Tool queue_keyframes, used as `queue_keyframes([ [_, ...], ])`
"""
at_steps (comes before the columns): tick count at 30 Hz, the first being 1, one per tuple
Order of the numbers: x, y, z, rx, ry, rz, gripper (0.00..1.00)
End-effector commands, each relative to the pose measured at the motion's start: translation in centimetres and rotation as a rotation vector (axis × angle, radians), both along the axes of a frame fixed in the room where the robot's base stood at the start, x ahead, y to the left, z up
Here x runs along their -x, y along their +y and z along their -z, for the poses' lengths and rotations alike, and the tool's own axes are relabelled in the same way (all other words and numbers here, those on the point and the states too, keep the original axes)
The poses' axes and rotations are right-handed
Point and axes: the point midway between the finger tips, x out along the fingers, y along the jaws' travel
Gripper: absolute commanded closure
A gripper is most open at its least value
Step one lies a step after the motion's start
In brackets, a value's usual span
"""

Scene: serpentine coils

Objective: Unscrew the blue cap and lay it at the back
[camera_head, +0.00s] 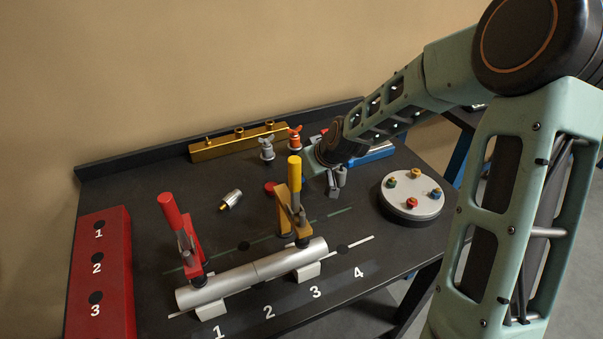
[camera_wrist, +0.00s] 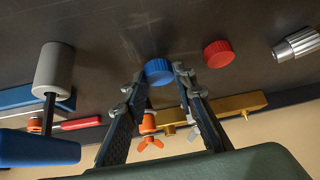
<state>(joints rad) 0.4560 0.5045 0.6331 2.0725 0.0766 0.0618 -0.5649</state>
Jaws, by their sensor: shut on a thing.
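The blue cap (camera_wrist: 158,71) sits between the two fingertips of my gripper (camera_wrist: 156,78) in the wrist view. The fingers are shut on its sides. Whether it touches the dark table or hangs just above it I cannot tell. In the head view my gripper (camera_head: 334,189) is low over the table, right of the yellow-handled clamp, and the blue cap does not show clearly there. A red cap (camera_wrist: 218,54) lies right of the blue one in the wrist view; it also shows in the head view (camera_head: 270,187).
A gold manifold (camera_head: 237,143), a grey wing valve (camera_head: 266,148) and an orange one (camera_head: 294,139) stand at the back. A silver fitting (camera_head: 231,199) lies mid-table. Two clamps hold a silver pipe (camera_head: 250,271) in front. A round white plate (camera_head: 411,197) stands right.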

Motion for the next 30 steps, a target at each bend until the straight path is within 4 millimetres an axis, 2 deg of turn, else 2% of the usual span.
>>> queue_keyframes([
  [4, -0.01, 0.01, 0.61, 0.0, 0.0, 0.0, 1.0],
  [25, 0.01, 0.01, 0.8, 0.001, 0.0, -0.001, 1.0],
  [26, 0.01, 0.01, 0.8, 0.001, 0.0, -0.001, 0.73],
  [30, 0.0, 0.0, 0.79, 0.001, 0.0, -0.001, 0.58],
])
